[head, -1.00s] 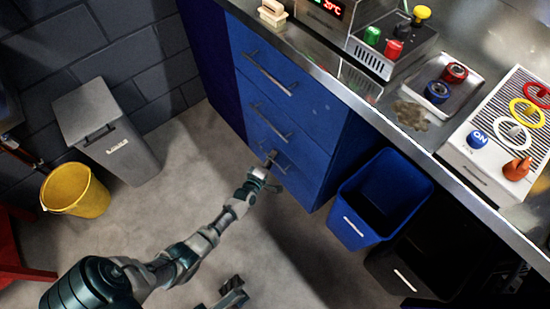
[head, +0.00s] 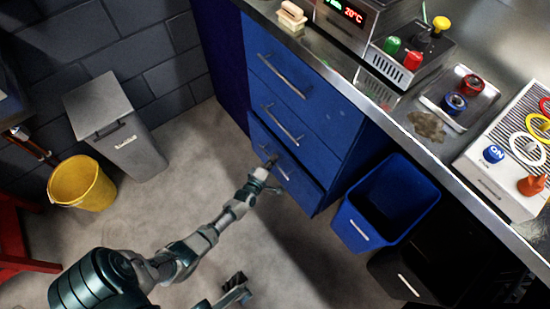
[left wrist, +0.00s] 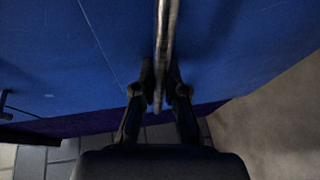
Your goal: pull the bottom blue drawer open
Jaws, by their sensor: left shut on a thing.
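The bottom blue drawer (head: 291,172) is the lowest of three in the blue cabinet, and its front stands a little proud of the drawers above. My left gripper (head: 268,166) is shut on its bar handle (head: 280,171). In the left wrist view the handle (left wrist: 166,45) runs between the two fingers (left wrist: 160,85), close to the blue front (left wrist: 70,50). The gripper hides part of the handle in the head view. A dark gripper-like part, probably my right gripper (head: 236,288), shows at the bottom edge; its jaws are unclear.
A blue bin (head: 385,205) and a black bin (head: 415,270) stand right of the drawers under the steel bench (head: 400,112). A grey bin (head: 115,125) and a yellow bucket (head: 82,184) stand left. The floor before the drawers is clear.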

